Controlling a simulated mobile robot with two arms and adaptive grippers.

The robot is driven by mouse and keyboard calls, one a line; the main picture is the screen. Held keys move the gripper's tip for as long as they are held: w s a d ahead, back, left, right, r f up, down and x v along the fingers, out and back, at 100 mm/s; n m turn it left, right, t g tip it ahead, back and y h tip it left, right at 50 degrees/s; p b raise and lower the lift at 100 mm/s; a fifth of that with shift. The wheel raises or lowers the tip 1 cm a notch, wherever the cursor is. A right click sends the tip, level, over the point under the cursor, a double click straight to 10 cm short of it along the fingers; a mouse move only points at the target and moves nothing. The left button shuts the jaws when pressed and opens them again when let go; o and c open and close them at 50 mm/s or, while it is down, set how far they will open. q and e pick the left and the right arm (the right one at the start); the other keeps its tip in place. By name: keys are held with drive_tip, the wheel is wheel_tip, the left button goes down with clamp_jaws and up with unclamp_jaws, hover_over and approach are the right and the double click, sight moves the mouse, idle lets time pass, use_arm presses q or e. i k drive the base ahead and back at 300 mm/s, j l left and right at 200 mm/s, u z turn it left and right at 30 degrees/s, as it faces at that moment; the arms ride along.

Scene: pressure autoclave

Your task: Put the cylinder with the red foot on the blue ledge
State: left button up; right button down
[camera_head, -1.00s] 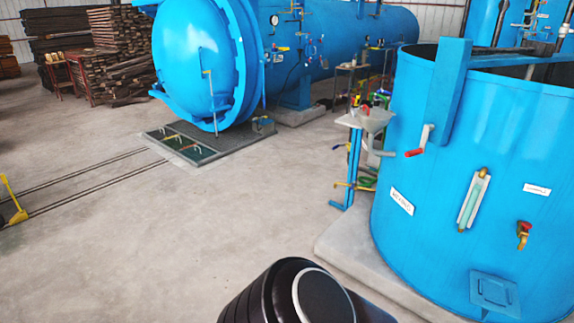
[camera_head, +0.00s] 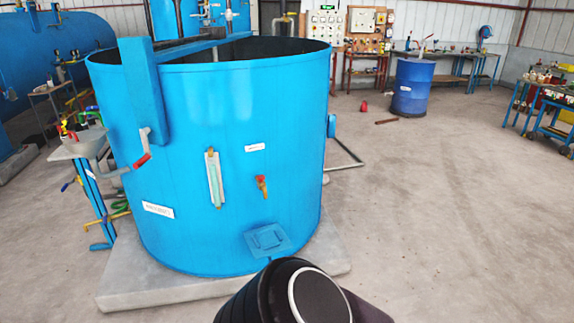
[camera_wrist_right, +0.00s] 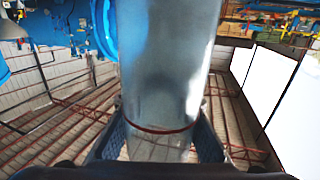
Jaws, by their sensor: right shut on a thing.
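In the right wrist view, my right gripper (camera_wrist_right: 159,140) has one finger on each side of a shiny grey metal cylinder (camera_wrist_right: 165,70) and is shut on it. A thin dark red line circles the cylinder between the fingers. Its upper end runs out of the picture, and I cannot make out a red foot. Neither gripper nor the cylinder shows in the head view. I cannot single out the blue ledge; a small blue hatch (camera_head: 268,240) juts from the lower front of the big blue tank (camera_head: 220,120).
The tank stands on a concrete slab (camera_head: 150,292). A small stand with valves (camera_head: 80,145) is to its left. A blue drum (camera_head: 411,88) and workbenches (camera_head: 450,67) are at the back right. The concrete floor (camera_head: 430,210) right of the tank is open.

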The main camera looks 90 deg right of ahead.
sight(267, 239)
drive_tip(key=i+l+z, duration=0.1)
drive_tip(key=z, duration=1.65)
